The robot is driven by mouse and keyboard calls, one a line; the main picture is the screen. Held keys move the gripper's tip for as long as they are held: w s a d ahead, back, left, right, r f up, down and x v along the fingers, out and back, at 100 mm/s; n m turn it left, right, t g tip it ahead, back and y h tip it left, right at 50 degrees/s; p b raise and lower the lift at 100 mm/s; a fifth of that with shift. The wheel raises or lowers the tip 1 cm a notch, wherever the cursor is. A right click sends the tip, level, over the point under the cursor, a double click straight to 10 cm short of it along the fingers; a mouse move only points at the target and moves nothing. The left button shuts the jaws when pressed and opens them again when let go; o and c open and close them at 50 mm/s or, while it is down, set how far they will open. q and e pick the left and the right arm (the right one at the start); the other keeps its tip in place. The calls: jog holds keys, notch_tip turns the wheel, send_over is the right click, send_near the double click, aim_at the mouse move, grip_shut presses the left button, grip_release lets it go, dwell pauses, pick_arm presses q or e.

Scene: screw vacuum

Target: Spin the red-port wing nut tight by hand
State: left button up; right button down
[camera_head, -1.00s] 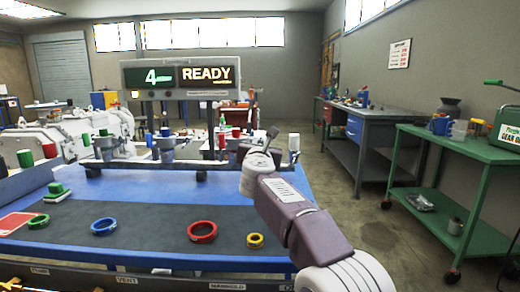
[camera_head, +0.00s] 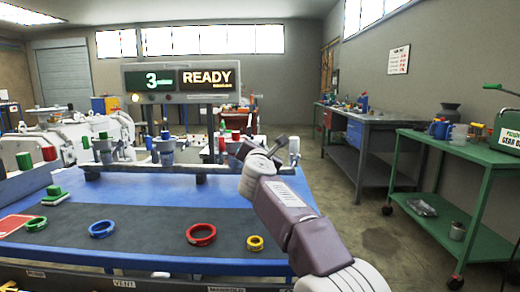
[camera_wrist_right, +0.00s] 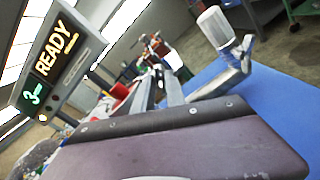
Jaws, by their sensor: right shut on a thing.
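My right gripper (camera_head: 241,150) reaches over the back of the blue bench to the red-capped port (camera_head: 236,135) at the right of the manifold row. The gripper's body hides most of this port in the head view. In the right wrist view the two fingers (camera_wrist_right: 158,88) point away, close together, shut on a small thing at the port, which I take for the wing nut. The nut itself is hidden. A red part (camera_wrist_right: 122,102) shows beside the fingers. My left gripper is not in view.
Green (camera_head: 36,223), blue (camera_head: 102,228), red (camera_head: 201,234) and yellow (camera_head: 255,243) rings lie on the dark mat. The sign (camera_head: 181,79) reads 3 and READY. A green cart (camera_head: 450,155) stands right.

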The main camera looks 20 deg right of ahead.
jog(key=c, duration=1.6)
grip_release()
jog(key=b+v, duration=0.2)
jog(key=v, duration=0.7)
jog(key=shift+s+f, duration=0.1)
